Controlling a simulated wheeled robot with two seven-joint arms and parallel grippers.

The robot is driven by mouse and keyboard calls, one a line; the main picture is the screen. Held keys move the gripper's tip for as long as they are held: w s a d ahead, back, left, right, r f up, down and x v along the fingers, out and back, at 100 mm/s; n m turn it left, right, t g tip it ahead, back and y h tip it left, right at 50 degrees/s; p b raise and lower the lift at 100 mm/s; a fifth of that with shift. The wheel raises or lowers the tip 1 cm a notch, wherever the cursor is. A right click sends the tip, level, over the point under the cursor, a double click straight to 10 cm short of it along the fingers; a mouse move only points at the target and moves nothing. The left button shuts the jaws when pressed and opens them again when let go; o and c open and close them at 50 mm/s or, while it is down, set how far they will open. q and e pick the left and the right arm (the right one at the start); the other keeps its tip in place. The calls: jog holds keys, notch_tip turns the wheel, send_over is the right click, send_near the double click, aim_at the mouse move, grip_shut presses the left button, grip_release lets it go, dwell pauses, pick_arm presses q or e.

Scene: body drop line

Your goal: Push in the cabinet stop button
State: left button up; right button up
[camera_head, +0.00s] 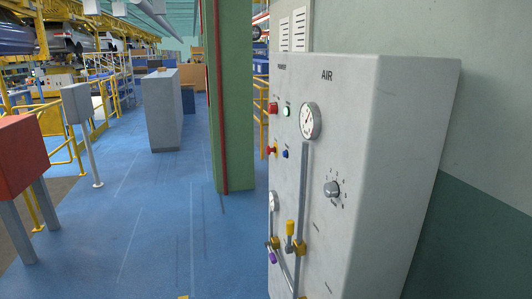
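A light grey cabinet (375,190) stands at the right, its front panel facing left and seen at a slant. The panel reads "AIR" near its top. A red button (272,108) sits near the panel's left edge, beside a small white-green button (286,111). Lower down is a red knob with yellow around it (271,150), next to a small blue button (285,154). The frame does not show which red control is the stop button, nor how far either is pressed. Neither of my grippers is in view.
The cabinet also bears a gauge (310,121), a rotary knob (332,190) and a yellow-handled valve (290,229) on pipes. A green column (231,95) stands behind it. A red box on legs (20,150) is at the left. The blue floor (130,225) between is clear.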

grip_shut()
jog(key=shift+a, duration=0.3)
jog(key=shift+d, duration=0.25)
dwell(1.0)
